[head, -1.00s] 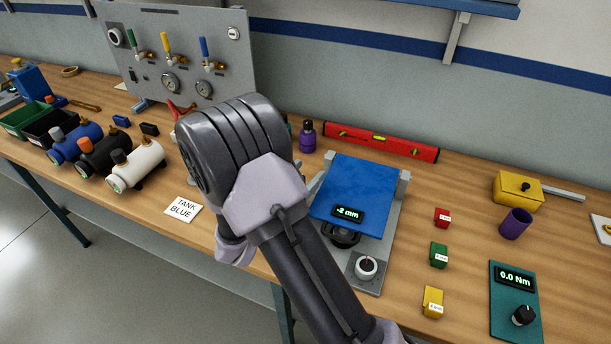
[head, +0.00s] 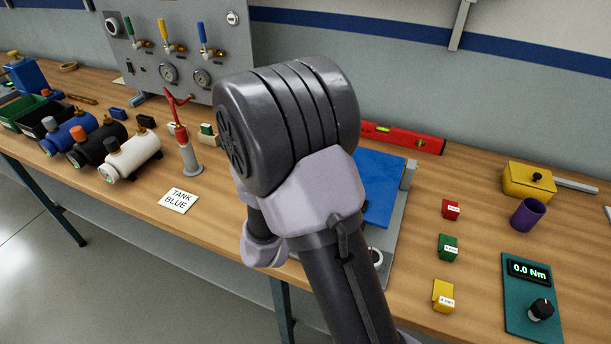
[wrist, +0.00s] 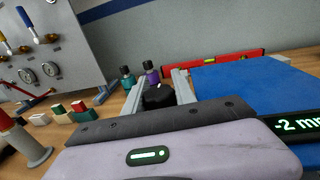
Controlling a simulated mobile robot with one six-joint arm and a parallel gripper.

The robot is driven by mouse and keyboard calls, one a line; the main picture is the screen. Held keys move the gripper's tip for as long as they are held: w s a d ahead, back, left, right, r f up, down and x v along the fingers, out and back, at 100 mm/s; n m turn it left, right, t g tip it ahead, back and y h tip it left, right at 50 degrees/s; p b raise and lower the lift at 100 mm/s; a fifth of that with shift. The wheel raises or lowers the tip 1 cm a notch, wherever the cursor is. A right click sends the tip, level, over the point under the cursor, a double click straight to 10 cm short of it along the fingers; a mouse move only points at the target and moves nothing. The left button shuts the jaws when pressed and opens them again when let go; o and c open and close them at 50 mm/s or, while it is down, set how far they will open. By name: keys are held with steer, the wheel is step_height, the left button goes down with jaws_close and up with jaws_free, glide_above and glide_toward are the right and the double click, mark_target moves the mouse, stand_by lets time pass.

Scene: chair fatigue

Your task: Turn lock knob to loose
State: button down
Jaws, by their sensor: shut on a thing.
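The fixture has a blue plate (head: 382,185) on a grey frame (head: 408,178), and the plate also shows in the wrist view (wrist: 245,95). Its display (wrist: 300,125) reads -2 mm. A black knob with a pale mark, seemingly the lock knob (wrist: 158,95), stands at the fixture's left side in the wrist view. In the head view my arm hides the knob, the gripper and the display.
A red level (head: 405,138) lies behind the fixture. Red (head: 451,209), green (head: 448,247) and yellow (head: 443,295) blocks stand to its right. A red-and-grey pump (head: 188,155) and several tanks (head: 132,157) are at the left. A grey knob (head: 376,257) is partly hidden at the front.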

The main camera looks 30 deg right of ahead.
steer(key=b, duration=0.2)
steer(key=n+t+y+b, duration=0.1)
steer(key=b, duration=0.1)
steer(key=shift+a+f, duration=0.1)
steer(key=shift+f, duration=0.15)
steer(key=shift+r, duration=0.1)
steer(key=c, duration=1)
jaws_free()
steer(key=shift+a, duration=0.1)
